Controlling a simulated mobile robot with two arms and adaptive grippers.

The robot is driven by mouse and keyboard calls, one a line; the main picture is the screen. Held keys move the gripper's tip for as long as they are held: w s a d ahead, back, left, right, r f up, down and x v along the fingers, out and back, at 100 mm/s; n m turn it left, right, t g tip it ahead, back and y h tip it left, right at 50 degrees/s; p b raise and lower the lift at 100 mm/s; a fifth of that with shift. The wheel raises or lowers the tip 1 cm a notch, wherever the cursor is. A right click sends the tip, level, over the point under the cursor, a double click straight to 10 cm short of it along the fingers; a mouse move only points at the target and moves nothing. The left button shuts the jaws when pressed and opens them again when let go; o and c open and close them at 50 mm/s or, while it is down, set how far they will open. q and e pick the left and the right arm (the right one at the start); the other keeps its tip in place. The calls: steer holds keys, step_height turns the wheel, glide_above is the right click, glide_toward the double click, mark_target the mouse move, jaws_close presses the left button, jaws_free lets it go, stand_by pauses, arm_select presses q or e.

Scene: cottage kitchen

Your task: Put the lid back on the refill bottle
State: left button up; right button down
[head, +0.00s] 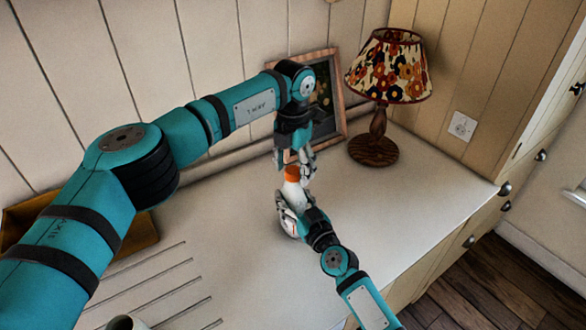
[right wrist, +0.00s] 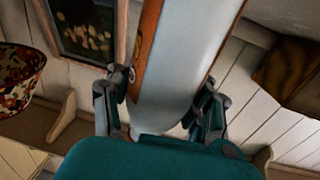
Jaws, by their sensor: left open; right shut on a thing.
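The white refill bottle (head: 291,190) stands upright on the pale counter, with an orange lid (head: 292,173) at its top. From this angle the lid looks seated on the neck, but I cannot tell how tightly. My right gripper (head: 291,212) is shut around the bottle's body. The right wrist view shows the bottle's pale side with an orange edge (right wrist: 180,60) between the fingers of my right gripper (right wrist: 160,105). My left gripper (head: 294,163) points down from above, open, its fingers on either side of the lid. The lid is out of the right wrist view.
A flowered lamp (head: 390,75) on a wooden base stands behind right, and a framed picture (head: 328,88) leans on the wall behind the grippers. A wooden box (head: 135,238) is at left, partly behind my left arm. The counter (head: 420,190) at right is clear.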

arm_select(q)
step_height(320, 180, up, 11)
steer(key=shift+r, duration=0.2)
arm_select(e)
steer(key=shift+c, duration=2.2)
jaws_free()
steer(key=shift+s, duration=0.1)
steer(key=v, duration=1.2)
steer(key=shift+d+f, duration=0.1)
steer(key=shift+f, duration=0.05)
